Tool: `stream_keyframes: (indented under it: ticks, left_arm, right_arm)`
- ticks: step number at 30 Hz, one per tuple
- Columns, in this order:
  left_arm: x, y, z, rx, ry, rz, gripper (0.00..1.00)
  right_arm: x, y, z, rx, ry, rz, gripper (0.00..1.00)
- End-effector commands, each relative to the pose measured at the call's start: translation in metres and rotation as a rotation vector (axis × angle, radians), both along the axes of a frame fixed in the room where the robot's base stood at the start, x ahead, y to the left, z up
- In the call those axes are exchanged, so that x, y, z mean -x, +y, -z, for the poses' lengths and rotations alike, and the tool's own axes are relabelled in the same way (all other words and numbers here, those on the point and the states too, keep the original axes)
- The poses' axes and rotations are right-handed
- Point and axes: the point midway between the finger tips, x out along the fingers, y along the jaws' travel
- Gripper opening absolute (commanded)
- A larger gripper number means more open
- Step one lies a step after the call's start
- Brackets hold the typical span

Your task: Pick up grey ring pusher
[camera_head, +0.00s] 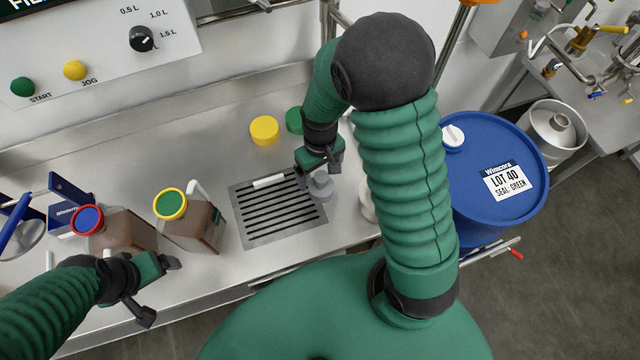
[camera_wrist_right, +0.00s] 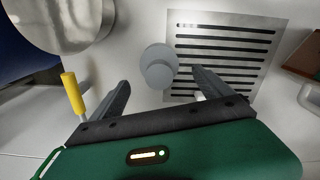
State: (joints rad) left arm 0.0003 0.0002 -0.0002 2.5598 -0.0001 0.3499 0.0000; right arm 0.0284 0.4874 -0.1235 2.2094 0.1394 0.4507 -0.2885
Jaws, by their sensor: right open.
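The grey ring pusher (camera_head: 321,186) stands on the steel counter just right of the slotted drain plate. It also shows in the right wrist view (camera_wrist_right: 158,66) as a round grey piece with a smaller round part toward the gripper. My right gripper (camera_head: 322,170) is above it, open and empty. In the right wrist view its two fingers (camera_wrist_right: 162,88) lie either side of the pusher's near end, apart from it. My left gripper (camera_head: 160,290) is at the lower left, in front of the brown jugs, with its fingers spread and nothing between them.
The drain plate (camera_head: 250,237) has a white stick (camera_head: 269,181) on it. Brown jugs (camera_head: 195,232) stand to the left. A yellow lid (camera_head: 264,130) and a green lid (camera_head: 294,121) lie behind. A blue drum (camera_head: 487,215) stands right. A yellow-handled tool (camera_wrist_right: 72,94) is near the left finger.

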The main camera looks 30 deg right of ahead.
Motion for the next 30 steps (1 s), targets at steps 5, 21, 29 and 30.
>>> stream_keyframes:
  ticks: [5,21,29,30]
  left_arm:
    - [0.000,0.000,0.006,0.000,0.000,0.001,0.84]
    - [0.000,0.000,0.008,0.000,0.000,0.000,0.84]
    - [0.000,0.000,0.008,0.000,0.000,0.001,0.84]
    - [0.000,0.000,0.008,0.000,0.000,0.001,0.84]
  right_arm:
    - [0.009,0.001,0.033,0.002,0.005,0.001,0.90]
    - [0.008,0.001,0.048,0.001,0.001,-0.001,0.64]
    - [0.007,0.002,0.048,0.003,0.002,-0.001,0.30]
    - [0.007,0.002,0.048,0.003,0.002,0.000,0.24]
